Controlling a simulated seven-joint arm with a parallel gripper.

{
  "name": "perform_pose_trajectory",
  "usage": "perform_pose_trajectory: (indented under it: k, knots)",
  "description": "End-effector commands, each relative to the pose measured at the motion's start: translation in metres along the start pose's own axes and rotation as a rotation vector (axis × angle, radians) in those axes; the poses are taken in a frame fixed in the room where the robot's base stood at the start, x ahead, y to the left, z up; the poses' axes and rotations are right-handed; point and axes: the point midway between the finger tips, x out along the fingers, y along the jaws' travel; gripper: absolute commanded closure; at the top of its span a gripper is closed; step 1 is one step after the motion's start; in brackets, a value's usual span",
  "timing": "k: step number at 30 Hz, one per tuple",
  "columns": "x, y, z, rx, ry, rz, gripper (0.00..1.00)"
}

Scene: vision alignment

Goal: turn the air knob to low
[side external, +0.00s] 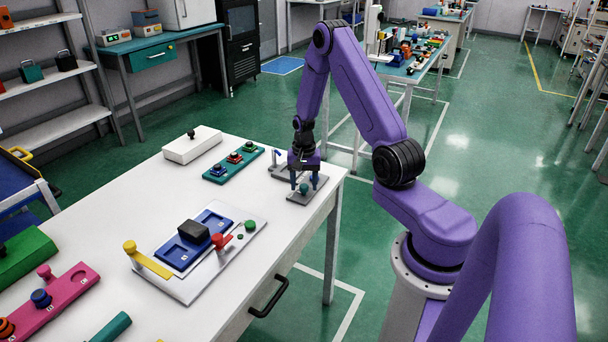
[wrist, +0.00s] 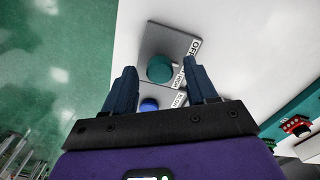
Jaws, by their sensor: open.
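A round teal knob (side external: 304,188) stands on a grey plate (side external: 297,198) near the far right corner of the white table. The wrist view shows the same teal knob (wrist: 160,68) with a white label reading OFF beside it and other labels partly legible. A blue knob (wrist: 149,105) sits nearer on a second grey plate, partly hidden by my gripper. My gripper (side external: 304,184) points down over the teal knob. Its blue fingers are apart, one on each side of the knob in the wrist view (wrist: 159,72), and I cannot tell whether they touch it.
A teal strip with several small knobs (side external: 233,164) and a white box (side external: 192,145) lie left of my gripper. A white board (side external: 196,285) carries a blue panel, a red lever and a yellow lever. The table's right edge is close to the grey plate.

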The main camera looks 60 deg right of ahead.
Motion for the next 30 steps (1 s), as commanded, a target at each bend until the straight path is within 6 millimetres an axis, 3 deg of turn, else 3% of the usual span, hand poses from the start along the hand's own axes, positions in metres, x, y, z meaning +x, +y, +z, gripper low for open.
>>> perform_pose_trajectory:
  k: [8,24,30]
  knots:
    - [-0.028,-0.001,-0.001,0.000,0.004,-0.003,0.43]
    - [-0.130,-0.001,-0.001,0.000,0.005,-0.003,0.43]
    - [-0.160,0.000,-0.001,0.001,0.003,-0.002,0.43]
